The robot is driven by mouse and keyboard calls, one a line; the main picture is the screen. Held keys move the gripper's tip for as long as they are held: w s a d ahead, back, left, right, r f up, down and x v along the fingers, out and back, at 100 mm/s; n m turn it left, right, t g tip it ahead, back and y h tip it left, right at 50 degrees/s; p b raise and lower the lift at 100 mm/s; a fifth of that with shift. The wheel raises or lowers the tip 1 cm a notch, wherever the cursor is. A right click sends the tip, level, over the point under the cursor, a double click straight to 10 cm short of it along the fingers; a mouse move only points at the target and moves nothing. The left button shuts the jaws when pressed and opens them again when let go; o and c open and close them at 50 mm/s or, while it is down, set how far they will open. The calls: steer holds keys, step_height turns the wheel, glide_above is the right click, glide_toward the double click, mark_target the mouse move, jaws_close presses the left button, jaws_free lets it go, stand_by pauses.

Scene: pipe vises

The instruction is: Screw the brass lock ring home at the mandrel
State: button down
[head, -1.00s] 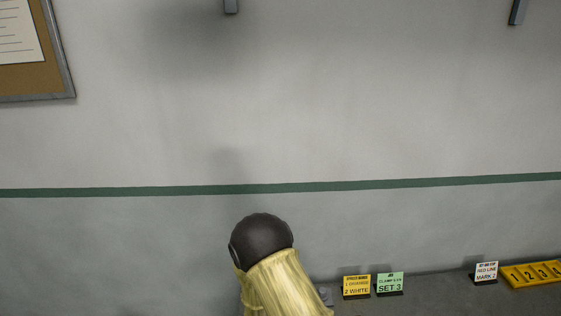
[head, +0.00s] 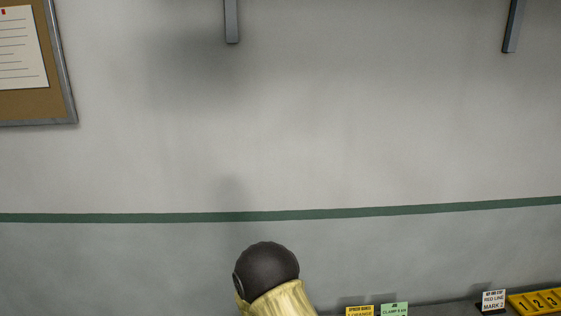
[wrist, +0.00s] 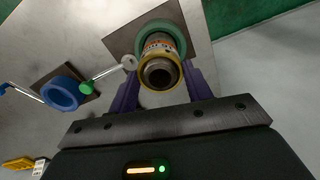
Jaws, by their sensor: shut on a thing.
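In the wrist view, my gripper (wrist: 160,74) has its purple fingers on either side of a yellow-gold ring, which I take to be the brass lock ring (wrist: 176,82). The jaws are shut on it. The ring sits around the dark, hollow end of a pipe-like mandrel (wrist: 158,74), seen nearly end-on. An orange marked band shows behind the ring, and a green collar (wrist: 143,50) surrounds the mandrel farther back. How far the ring is threaded cannot be told. The head view shows neither the ring nor the gripper.
In the wrist view, a blue ring-shaped vise (wrist: 60,107) stands at left, with a green-knobbed handle (wrist: 87,88) between it and the mandrel. In the head view, small sign cards (head: 493,301) and a yellow numbered strip (head: 535,301) line the lower right by the wall.

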steer(key=m, duration=0.4)
steer(key=shift+m+p, duration=0.3)
steer(key=m, duration=0.3)
steer(key=shift+m, duration=0.3)
steer(key=c, duration=0.6)
jaws_free()
steer(key=shift+o, duration=0.2)
step_height(320, 180, up, 17)
steer(key=b, duration=0.1)
steer(key=shift+r, duration=0.2)
